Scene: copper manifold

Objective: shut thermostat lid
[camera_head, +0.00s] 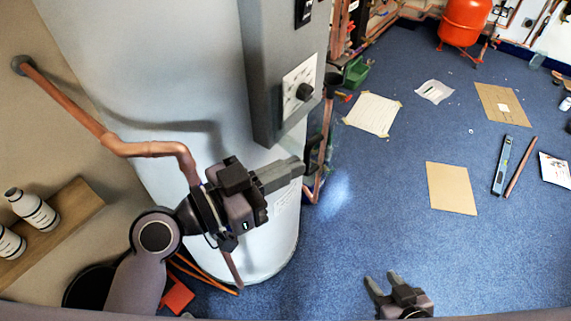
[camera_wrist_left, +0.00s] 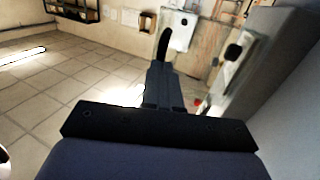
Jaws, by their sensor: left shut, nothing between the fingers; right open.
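The thermostat housing (camera_head: 265,75) is a tall grey box on the pale cylinder (camera_head: 200,75). A white plate with a black dial (camera_head: 304,91) is on its face; the housing also shows at the right in the left wrist view (camera_wrist_left: 260,62). I cannot make out a separate lid for certain. A dark curved piece (camera_head: 311,146) is just beyond my left fingertips, also seen in the left wrist view (camera_wrist_left: 165,42); contact is unclear. My left gripper (camera_head: 298,166) is shut and empty, below the dial. My right gripper (camera_head: 382,282) is open and empty over the floor.
A copper pipe (camera_head: 145,149) runs in front of the cylinder, behind my left arm. Another upright pipe (camera_head: 326,130) stands right of the housing. White bottles (camera_head: 33,208) sit on a wooden shelf (camera_head: 70,215) at left. The blue floor at right holds flat sheets (camera_head: 451,188) and tools.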

